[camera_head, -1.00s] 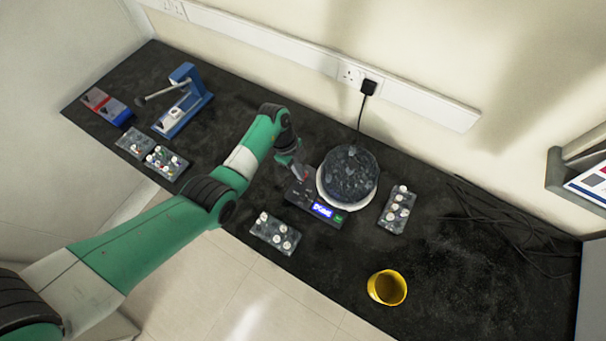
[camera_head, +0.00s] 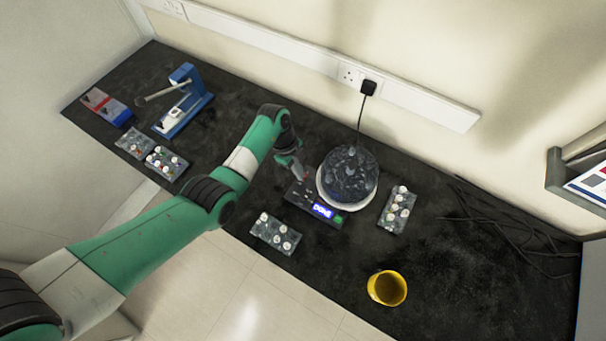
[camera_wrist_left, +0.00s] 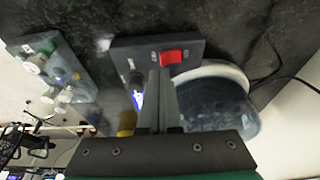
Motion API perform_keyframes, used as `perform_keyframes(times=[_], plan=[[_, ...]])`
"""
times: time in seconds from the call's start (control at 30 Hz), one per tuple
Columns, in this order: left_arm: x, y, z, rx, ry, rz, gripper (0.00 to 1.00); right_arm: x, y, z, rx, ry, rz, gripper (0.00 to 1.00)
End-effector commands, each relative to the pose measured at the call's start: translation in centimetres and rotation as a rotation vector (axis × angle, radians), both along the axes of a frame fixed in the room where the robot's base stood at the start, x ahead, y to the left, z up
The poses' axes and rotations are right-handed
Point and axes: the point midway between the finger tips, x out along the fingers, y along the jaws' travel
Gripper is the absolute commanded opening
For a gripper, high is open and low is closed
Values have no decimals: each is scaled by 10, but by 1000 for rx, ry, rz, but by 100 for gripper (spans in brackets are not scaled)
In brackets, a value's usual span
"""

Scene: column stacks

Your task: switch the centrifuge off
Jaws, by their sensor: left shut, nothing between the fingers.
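The centrifuge stands on the dark bench, with a dark speckled dome (camera_head: 349,174), a white rim and a flat control panel (camera_head: 321,213) with a lit blue display and a green button. In the left wrist view its red rocker switch (camera_wrist_left: 171,57) sits on the dark panel (camera_wrist_left: 125,53); the dome (camera_wrist_left: 222,108) is right of the fingers. My left gripper (camera_head: 303,174) is shut and empty, its fingertips (camera_wrist_left: 161,72) just by the red switch. I cannot tell whether they touch it. The switch's position is not clear. My right gripper is not in view.
Racks of white-capped tubes stand at the panel's front (camera_head: 275,233) and right of the dome (camera_head: 397,210). A yellow cup (camera_head: 387,288) is near the front edge. A black plug (camera_head: 368,87) with a cord is in the wall strip. A blue device (camera_head: 184,101) stands at left.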

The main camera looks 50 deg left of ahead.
Motion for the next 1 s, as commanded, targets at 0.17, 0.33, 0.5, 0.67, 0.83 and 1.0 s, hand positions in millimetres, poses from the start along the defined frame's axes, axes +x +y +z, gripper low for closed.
perform_keyframes(times=[0.17,0.33,0.5,0.67,0.83,1.0], plan=[[0,0,0,0,0,0,0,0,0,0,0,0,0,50],[0,0,0,0,0,0,0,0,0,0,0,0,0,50],[0,0,0,0,0,0,0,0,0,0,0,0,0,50],[0,0,-1,0,0,0,0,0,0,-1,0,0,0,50],[0,0,-4,0,0,0,0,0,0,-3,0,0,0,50],[0,0,-7,0,0,0,0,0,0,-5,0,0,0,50]])
